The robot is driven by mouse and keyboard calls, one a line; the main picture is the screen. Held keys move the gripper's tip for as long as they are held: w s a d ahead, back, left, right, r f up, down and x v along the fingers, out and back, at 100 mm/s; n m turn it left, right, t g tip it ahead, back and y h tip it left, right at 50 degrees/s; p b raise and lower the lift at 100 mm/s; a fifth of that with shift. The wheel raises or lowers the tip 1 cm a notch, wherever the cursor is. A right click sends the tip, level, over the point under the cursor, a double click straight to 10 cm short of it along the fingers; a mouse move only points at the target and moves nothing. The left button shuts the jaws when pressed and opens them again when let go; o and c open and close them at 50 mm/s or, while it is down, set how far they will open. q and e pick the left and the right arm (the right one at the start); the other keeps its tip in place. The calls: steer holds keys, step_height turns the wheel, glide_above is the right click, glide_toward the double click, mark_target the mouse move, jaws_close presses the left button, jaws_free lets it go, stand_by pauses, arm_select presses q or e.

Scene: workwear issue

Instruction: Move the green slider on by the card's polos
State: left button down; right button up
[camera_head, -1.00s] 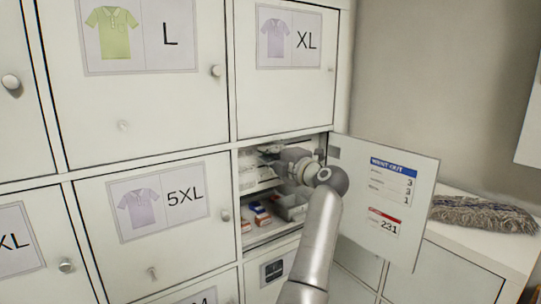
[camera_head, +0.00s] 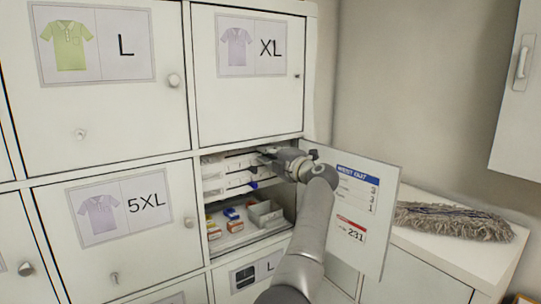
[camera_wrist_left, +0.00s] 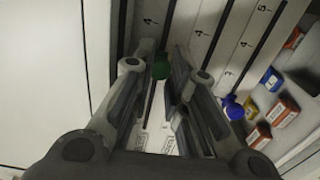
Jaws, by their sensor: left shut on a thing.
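The green slider (camera_wrist_left: 160,69) shows in the left wrist view between the fingertips of my left gripper (camera_wrist_left: 164,76), which is shut on it. It sits on a light strip with printed marks. In the head view my left gripper (camera_head: 268,154) reaches into the open compartment, and the green slider cannot be made out there. A blue slider (camera_wrist_left: 232,107) is on a strip to the right; it also shows in the head view (camera_head: 253,184).
A red label (camera_head: 352,228) with 231 is below the card. Small boxes (camera_head: 233,221) and a grey tray (camera_head: 265,213) stand on the compartment floor. The open door (camera_head: 376,240) stands right of my arm. A mop head (camera_head: 455,221) lies on the white cabinet.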

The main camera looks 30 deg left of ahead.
arm_select(q)
steer(key=c, duration=1.6)
jaws_free()
steer(key=shift+s+a, duration=0.1)
steer(key=shift+c, duration=0.2)
steer(key=v, duration=0.7)
steer(key=shift+d, duration=0.35)
arm_select(e)
steer(key=shift+s+d, duration=0.2)
steer(key=shift+s, duration=0.3)
steer(key=shift+s+d, duration=0.15)
steer(key=shift+s, duration=0.3)
arm_select(q)
steer(key=shift+f, duration=0.1)
arm_select(e)
steer(key=shift+f, duration=0.1)
